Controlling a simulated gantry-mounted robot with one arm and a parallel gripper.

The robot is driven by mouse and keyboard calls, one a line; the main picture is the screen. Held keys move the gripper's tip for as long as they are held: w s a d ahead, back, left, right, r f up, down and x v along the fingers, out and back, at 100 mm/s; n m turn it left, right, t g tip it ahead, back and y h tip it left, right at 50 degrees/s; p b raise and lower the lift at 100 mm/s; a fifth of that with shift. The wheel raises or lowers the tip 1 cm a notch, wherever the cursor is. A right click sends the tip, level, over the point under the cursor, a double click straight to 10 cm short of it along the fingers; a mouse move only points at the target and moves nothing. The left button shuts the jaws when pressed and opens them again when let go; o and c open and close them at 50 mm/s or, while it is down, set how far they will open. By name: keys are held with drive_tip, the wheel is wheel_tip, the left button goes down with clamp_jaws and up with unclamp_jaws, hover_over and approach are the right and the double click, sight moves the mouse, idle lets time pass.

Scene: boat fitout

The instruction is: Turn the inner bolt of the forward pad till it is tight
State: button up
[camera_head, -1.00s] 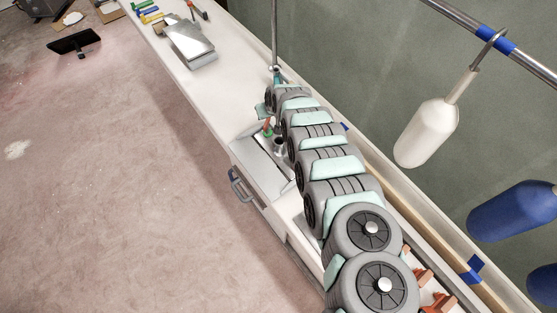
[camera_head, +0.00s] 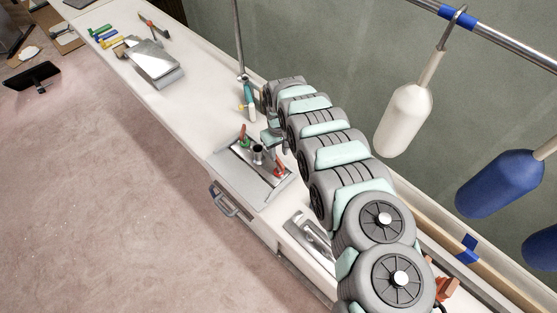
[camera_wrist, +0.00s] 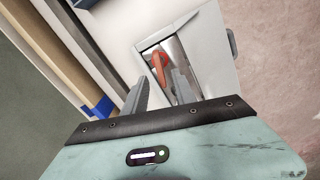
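A shiny metal pad (camera_head: 238,169) sits on the white bench. A short grey post (camera_head: 258,155) stands on it, with a green-and-red handled piece (camera_head: 244,139) behind and a red-orange handled piece (camera_head: 279,165) to the right. A second metal pad (camera_head: 305,232) lies nearer the camera, partly behind my arm. I cannot tell which pad is forward, and no bolt head shows clearly. In the wrist view my gripper (camera_wrist: 160,76) has its two fingers apart, with nothing between them. A red-orange handle (camera_wrist: 161,62) on a metal plate (camera_wrist: 174,48) lies beyond the fingertips.
A grey-white box (camera_head: 155,62) and coloured tools (camera_head: 108,38) lie at the far end of the bench. An upright pole (camera_head: 239,40) stands behind. White (camera_head: 404,120) and blue (camera_head: 500,185) fenders hang from a rail at right. Bench space before the box is clear.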

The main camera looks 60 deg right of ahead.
sight(279, 160)
wheel_tip(279, 160, down, 5)
drive_tip(key=shift+r+b, duration=0.1)
drive_tip(key=shift+b, duration=0.6)
drive_tip(key=shift+d+f, duration=0.1)
drive_tip(key=shift+f, duration=0.25)
clamp_jaws()
